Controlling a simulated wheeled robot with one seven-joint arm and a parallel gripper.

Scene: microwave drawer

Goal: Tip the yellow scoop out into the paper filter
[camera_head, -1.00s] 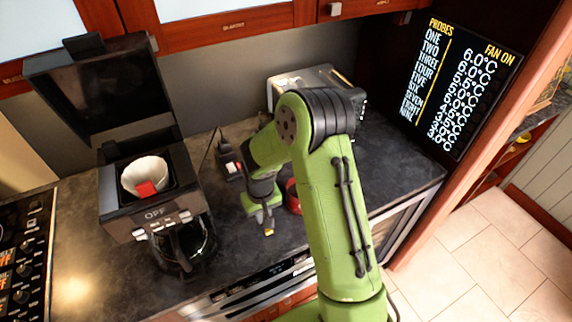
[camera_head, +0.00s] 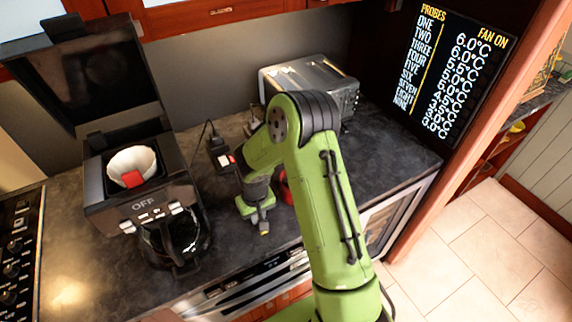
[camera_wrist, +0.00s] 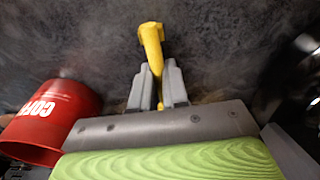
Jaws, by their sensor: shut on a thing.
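The yellow scoop (camera_wrist: 152,42) is between the fingers of my gripper (camera_wrist: 158,85) in the wrist view, its far end sticking out past the fingertips over the dark counter. What it holds cannot be seen. In the head view my gripper (camera_head: 263,222) is over the counter to the right of the coffee maker, with only a bit of yellow showing. The white paper filter (camera_head: 142,158) sits in the open top of the coffee maker (camera_head: 148,206), with a red piece (camera_head: 131,179) at its front. The gripper is apart from the filter.
A red coffee can (camera_wrist: 48,120) stands left of the gripper in the wrist view; my arm mostly hides it in the head view. The coffee maker's lid (camera_head: 90,75) stands open. A glass carafe (camera_head: 180,240) is below. A toaster (camera_head: 310,80) stands behind.

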